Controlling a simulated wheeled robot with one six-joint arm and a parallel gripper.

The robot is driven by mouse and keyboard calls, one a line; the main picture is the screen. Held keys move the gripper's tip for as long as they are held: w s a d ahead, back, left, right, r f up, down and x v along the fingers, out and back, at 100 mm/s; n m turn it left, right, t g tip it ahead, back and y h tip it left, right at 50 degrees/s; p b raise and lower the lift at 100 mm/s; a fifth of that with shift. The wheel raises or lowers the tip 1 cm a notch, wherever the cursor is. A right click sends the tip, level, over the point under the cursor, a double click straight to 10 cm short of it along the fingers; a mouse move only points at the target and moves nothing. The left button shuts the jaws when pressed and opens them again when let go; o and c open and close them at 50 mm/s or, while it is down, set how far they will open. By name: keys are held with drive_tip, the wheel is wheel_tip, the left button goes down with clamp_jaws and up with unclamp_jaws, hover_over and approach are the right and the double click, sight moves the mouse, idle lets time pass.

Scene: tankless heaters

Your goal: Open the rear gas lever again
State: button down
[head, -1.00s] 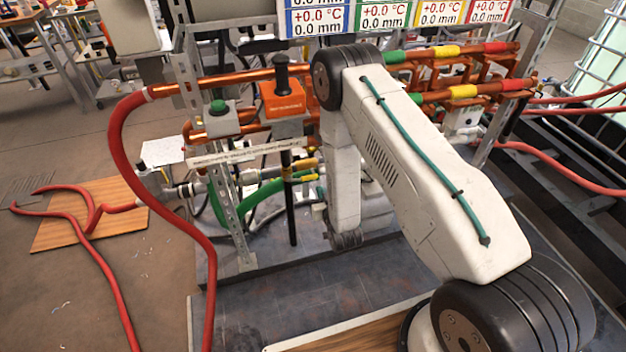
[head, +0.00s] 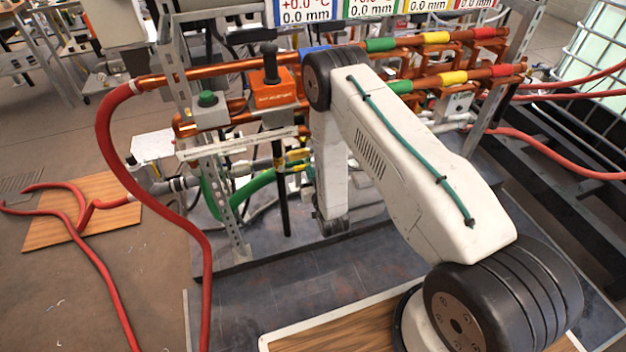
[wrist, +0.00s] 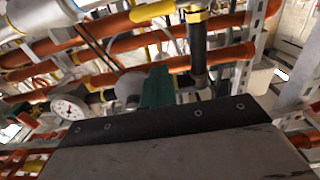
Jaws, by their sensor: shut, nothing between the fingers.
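Small yellow handles (head: 299,155) sit on the valves low in the rig, just left of my arm in the head view. I cannot tell which of them is the rear gas lever, or how it is turned. My gripper (wrist: 165,122) shows as a dark bolted edge and grey body across the bottom of the wrist view. It is shut and holds nothing; its fingertips are not clear. In the head view my arm hides it. A dark green block (wrist: 158,87) stands just beyond it in the wrist view, among orange pipes.
Copper pipes (head: 215,74) with coloured bands run across the rig. A black-topped orange box (head: 272,93) and a green-buttoned box (head: 208,110) are mounted on it. A red hose (head: 110,150) loops down at the left. A round gauge (wrist: 68,110) is near the gripper's left.

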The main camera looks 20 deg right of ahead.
sight(294, 168)
drive_tip(key=w+f, duration=0.4)
drive_tip(key=w, duration=0.1)
drive_tip(key=shift+w, duration=0.35)
drive_tip(key=shift+a, duration=0.1)
drive_tip(key=shift+f, duration=0.1)
